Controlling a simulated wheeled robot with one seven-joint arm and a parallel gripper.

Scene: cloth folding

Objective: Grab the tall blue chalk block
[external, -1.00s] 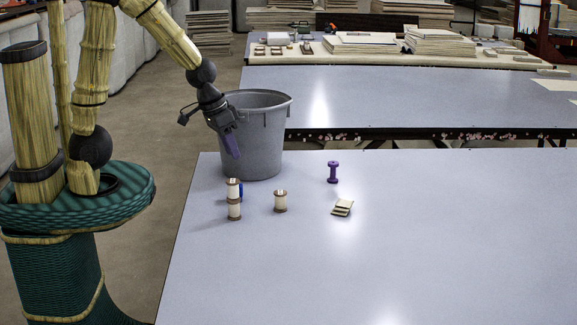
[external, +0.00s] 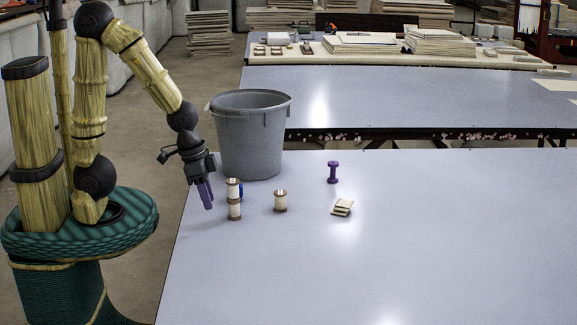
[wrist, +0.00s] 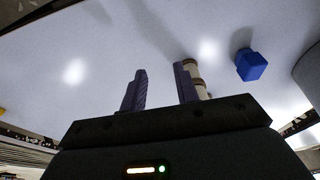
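The blue chalk block (external: 241,190) stands on the near table, mostly hidden behind two stacked spools (external: 234,210) in the external view. In the wrist view the blue block (wrist: 251,66) shows clear of the fingers, to their right. My gripper (external: 207,200) points down, left of the spools and the block. Its two purple fingers (wrist: 161,86) are apart with nothing between them. The stacked spools also show in the wrist view (wrist: 201,90), partly hidden behind the right finger.
A single spool (external: 280,201) stands right of the stack. A purple spool (external: 333,172) and a small pile of flat tan pieces (external: 342,207) lie farther right. A grey bucket (external: 250,140) stands behind the block. The right side of the near table (external: 450,250) is clear.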

